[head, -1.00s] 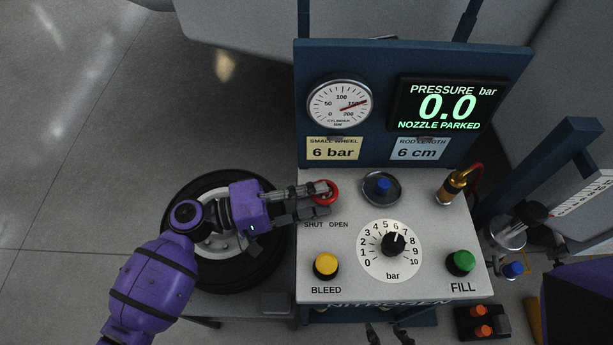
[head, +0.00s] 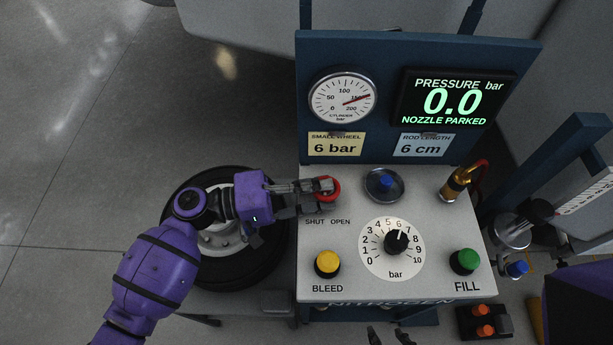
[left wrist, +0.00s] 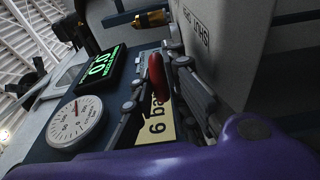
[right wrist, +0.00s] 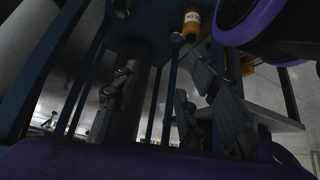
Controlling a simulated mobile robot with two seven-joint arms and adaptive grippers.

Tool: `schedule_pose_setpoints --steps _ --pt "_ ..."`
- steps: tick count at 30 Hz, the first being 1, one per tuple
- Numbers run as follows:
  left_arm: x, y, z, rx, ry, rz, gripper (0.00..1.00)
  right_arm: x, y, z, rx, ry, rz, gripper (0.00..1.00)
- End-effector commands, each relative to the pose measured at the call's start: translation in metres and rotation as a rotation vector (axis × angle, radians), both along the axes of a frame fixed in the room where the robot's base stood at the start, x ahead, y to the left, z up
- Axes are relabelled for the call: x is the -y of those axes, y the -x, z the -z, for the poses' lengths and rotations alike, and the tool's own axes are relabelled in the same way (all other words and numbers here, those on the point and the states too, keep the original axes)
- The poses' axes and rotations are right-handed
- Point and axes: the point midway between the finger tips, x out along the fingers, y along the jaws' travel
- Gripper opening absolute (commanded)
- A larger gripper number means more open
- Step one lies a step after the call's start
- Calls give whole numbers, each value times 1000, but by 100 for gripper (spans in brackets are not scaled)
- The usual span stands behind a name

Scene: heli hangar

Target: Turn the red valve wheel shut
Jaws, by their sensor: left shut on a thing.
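The red valve wheel (head: 332,190) stands at the upper left of the light grey panel, above the words SHUT and OPEN. My left gripper (head: 322,193) comes in from the left and is shut on the wheel, its fingers covering part of the rim. In the left wrist view, the wheel (left wrist: 157,76) shows red between the two fingers (left wrist: 160,90). My right gripper (right wrist: 155,105) is open and empty in the right wrist view, with its fingers well apart.
The panel carries a yellow BLEED button (head: 328,262), a bar dial (head: 397,243), a green FILL button (head: 465,260) and a brass nozzle (head: 455,187). The gauge (head: 342,97) and display (head: 452,99), reading 0.0, stand behind. A tyre (head: 250,275) lies under my left arm.

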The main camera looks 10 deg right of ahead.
Motion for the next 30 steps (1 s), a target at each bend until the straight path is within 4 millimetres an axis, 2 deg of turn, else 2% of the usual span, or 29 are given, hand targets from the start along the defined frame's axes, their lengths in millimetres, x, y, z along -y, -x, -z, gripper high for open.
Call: schedule_pose_setpoints --steps 1,6,18,24,30 --pt "0 -2 4 1 1 27 0 0 4 10 -11 0 0 40" --pt "0 -4 6 1 1 146 0 -3 9 31 -26 -7 0 40" --pt "2 -8 4 0 1 439 0 1 20 73 -58 -15 30 40" --pt "2 -9 3 -1 1 532 0 3 24 84 -70 -16 37 40" --pt "3 -9 1 -2 0 578 0 3 19 88 -63 -14 33 40"
